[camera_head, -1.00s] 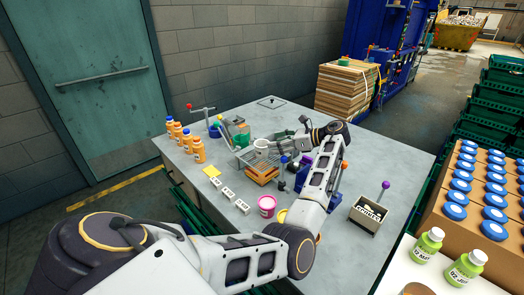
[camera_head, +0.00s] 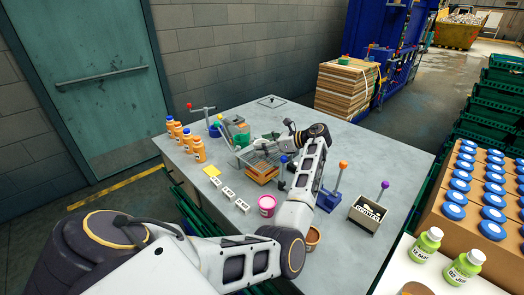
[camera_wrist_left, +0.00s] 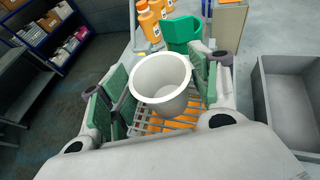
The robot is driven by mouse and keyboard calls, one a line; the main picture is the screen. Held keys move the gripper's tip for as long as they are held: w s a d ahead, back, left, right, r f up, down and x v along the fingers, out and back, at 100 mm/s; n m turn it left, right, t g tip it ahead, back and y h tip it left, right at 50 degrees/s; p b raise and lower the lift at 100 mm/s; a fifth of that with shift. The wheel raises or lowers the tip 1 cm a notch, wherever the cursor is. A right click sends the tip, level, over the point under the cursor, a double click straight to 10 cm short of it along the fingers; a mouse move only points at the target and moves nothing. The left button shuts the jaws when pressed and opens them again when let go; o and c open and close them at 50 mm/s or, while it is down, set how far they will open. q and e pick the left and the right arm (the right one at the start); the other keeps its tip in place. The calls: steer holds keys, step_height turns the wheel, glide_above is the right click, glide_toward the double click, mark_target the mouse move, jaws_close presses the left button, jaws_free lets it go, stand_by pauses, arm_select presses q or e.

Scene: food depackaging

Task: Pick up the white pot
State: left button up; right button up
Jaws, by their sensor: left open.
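The white pot (camera_wrist_left: 160,80) is upright and open-topped in the left wrist view, above a wire rack (camera_wrist_left: 165,124) with orange beneath it. My left gripper (camera_head: 264,141) is open, with one green-padded finger on each side of the pot. I cannot tell whether either finger touches it. In the head view my gripper and arm hide the pot, and the rack (camera_head: 252,159) shows just below the gripper. My right gripper is not in view.
A green container (camera_wrist_left: 180,30) and orange bottles (camera_wrist_left: 150,22) stand beyond the pot. A pink tub (camera_head: 267,206), several white blocks (camera_head: 229,192) and levers with coloured knobs, one purple (camera_head: 385,184), are on the grey table (camera_head: 335,245).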

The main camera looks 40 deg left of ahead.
arm_select(q)
steer(key=shift+p+x, duration=0.35)
steer(key=shift+x, duration=2.05)
steer(key=shift+r, duration=0.15)
steer(key=c, duration=1)
steer(key=shift+o, duration=0.2)
